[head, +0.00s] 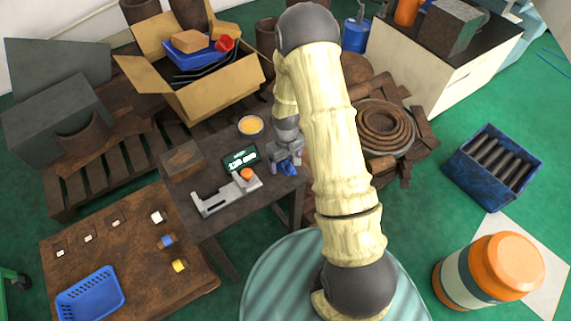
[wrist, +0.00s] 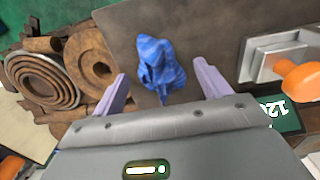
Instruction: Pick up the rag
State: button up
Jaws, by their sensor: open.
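The rag (wrist: 160,66) is a crumpled blue cloth lying on the dark tabletop (wrist: 205,30). In the head view the rag (head: 287,168) shows at the table's right part, partly hidden by my gripper (head: 286,158). In the wrist view my gripper (wrist: 160,85) has its two pale purple fingers spread wide, one to each side of the rag. The rag lies between and just beyond the fingertips in the picture. It looks apart from both fingers. How far the fingers are above the table is hard to tell.
A grey fixture with an orange knob (head: 246,175) and a green display (head: 240,159) stand left of the rag. A bowl of yellow stuff (head: 250,126) is behind. Coiled brown rings (head: 383,125) lie beyond the table's right edge. The table's front left is occupied by the fixture.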

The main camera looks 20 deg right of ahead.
aim_at(288, 162)
jog(key=c, duration=1)
jog(key=shift+c, duration=0.3)
jog(key=shift+r, duration=0.5)
notch_tip(288, 162, up, 2)
jog(key=shift+r, duration=0.1)
jog(key=shift+s+d+r+b, duration=0.1)
jog(key=shift+s+d+b, duration=0.2)
jog(key=shift+s, duration=0.35)
jog(key=s+d+p, duration=0.1)
jog(key=s+d, duration=0.3)
jog(key=s, duration=0.9)
jog(key=shift+s+d+r, duration=0.15)
jog(key=shift+s+r, duration=0.1)
jog(key=shift+r, duration=0.05)
